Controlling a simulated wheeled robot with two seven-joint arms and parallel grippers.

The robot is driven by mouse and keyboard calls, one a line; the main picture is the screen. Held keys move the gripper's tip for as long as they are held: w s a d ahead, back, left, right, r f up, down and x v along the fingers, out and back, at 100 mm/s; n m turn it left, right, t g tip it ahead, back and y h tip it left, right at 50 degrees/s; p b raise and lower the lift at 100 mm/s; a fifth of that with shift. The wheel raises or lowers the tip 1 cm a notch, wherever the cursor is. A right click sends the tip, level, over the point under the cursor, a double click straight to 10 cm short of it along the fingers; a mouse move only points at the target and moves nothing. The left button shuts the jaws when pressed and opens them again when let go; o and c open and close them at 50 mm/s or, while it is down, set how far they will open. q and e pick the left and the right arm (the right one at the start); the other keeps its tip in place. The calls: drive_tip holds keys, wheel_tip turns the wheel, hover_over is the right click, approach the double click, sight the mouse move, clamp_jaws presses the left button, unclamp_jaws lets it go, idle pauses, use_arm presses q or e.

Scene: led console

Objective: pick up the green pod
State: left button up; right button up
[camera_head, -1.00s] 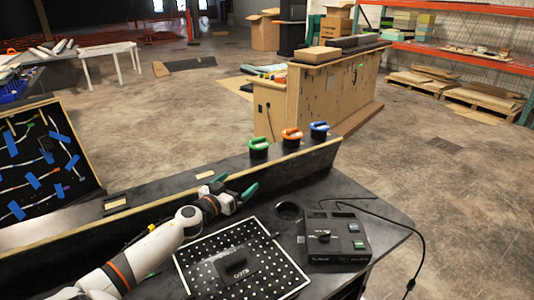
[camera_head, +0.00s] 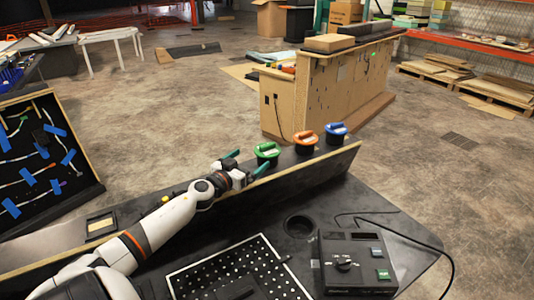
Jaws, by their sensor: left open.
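The green pod (camera_head: 267,152) is a black cylinder with a green ring-shaped top, standing on the raised black ledge behind the desk. An orange pod (camera_head: 306,141) and a blue pod (camera_head: 336,132) stand to its right in a row. My left gripper (camera_head: 248,164) is open, with its green-tipped fingers beside the green pod on its left. One finger reaches in front of the pod's lower part and the other is behind to the left. Whether they touch it I cannot tell. My right gripper is not in view.
The black desk holds a white-dotted board (camera_head: 240,273), a round hole (camera_head: 299,226) and a black control box (camera_head: 354,263) with a cable. A wood-edged panel (camera_head: 42,160) with blue tape stands at left. A wooden counter (camera_head: 330,91) stands beyond the ledge.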

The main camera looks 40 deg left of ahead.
sight(264, 152)
use_arm(q)
drive_tip(key=w, duration=0.3)
drive_tip(key=shift+w+r, duration=0.15)
drive_tip(key=shift+w, duration=0.1)
drive_tip(key=shift+w+a, duration=0.1)
drive_tip(key=shift+w, duration=0.25)
drive_tip(key=shift+w+f, duration=0.2)
drive_tip(key=shift+w, duration=0.2)
drive_tip(key=w, duration=0.1)
drive_tip(key=w+b, duration=0.1)
drive_tip(key=w, duration=0.1)
drive_tip(key=w+b, duration=0.1)
drive_tip(key=shift+w+a+f, duration=0.15)
drive_tip(key=shift+w+f, duration=0.15)
drive_tip(key=shift+r, duration=0.15)
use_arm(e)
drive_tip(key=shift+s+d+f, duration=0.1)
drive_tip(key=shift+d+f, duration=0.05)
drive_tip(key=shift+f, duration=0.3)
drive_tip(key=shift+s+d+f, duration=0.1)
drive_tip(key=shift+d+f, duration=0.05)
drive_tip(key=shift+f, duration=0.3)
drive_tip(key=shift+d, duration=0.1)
use_arm(q)
drive_tip(key=c, duration=1)
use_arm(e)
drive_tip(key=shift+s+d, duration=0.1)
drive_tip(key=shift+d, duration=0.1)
